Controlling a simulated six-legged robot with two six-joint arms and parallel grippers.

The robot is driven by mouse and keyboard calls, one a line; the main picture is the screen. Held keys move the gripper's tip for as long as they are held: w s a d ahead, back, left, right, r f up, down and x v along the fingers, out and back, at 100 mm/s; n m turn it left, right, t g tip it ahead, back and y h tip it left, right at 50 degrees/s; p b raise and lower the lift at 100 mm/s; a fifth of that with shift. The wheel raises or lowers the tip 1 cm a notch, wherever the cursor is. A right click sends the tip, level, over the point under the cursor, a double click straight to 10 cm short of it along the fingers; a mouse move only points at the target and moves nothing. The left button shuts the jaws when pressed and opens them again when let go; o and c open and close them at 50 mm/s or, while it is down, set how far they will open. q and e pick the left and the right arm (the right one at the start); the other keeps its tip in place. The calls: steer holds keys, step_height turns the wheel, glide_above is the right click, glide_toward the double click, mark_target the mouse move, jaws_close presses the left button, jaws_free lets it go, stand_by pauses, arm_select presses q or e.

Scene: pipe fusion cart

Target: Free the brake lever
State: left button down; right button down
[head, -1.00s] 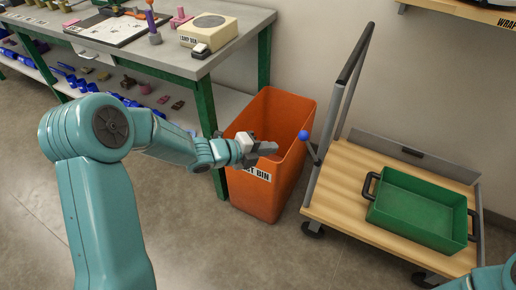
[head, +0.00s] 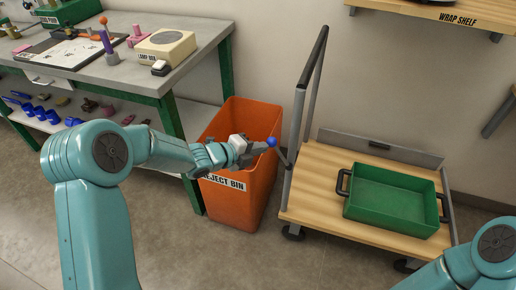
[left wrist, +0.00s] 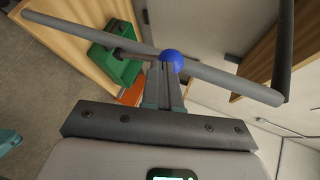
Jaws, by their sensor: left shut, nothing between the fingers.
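The brake lever is a short dark rod with a blue ball knob (head: 271,142) on the near side of the cart's handle frame (head: 299,110). My left gripper (head: 264,147) reaches over the orange bin, its tips right at the knob. In the left wrist view the shut fingers (left wrist: 164,72) point at the blue knob (left wrist: 173,57), which shows at their tips. Whether they touch it I cannot tell. Nothing is between the fingers. My right arm shows only in the lower right corner; its gripper is out of view.
The orange reject bin (head: 262,190) stands below my left forearm. The cart's wooden deck (head: 315,210) carries a green tray (head: 392,230). A workbench (head: 120,75) stands left, and a wrap shelf (head: 430,14) is on the wall. Open floor lies in front.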

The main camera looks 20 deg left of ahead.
mark_target(277, 148)
arm_select(q)
steer(key=d+r+m+g+y+b, duration=0.1)
steer(key=d+r+m+y+b, duration=0.1)
steer(key=d+b, duration=0.9)
steer(key=d+m+y, duration=0.1)
steer(key=y, duration=0.1)
steer(key=shift+s+d+r+m+y+b, duration=0.2)
steer(key=shift+m+y+b, duration=0.1)
steer(key=shift+m+y, duration=0.1)
steer(key=shift+r+p, duration=0.8)
steer(key=shift+p, duration=0.05)
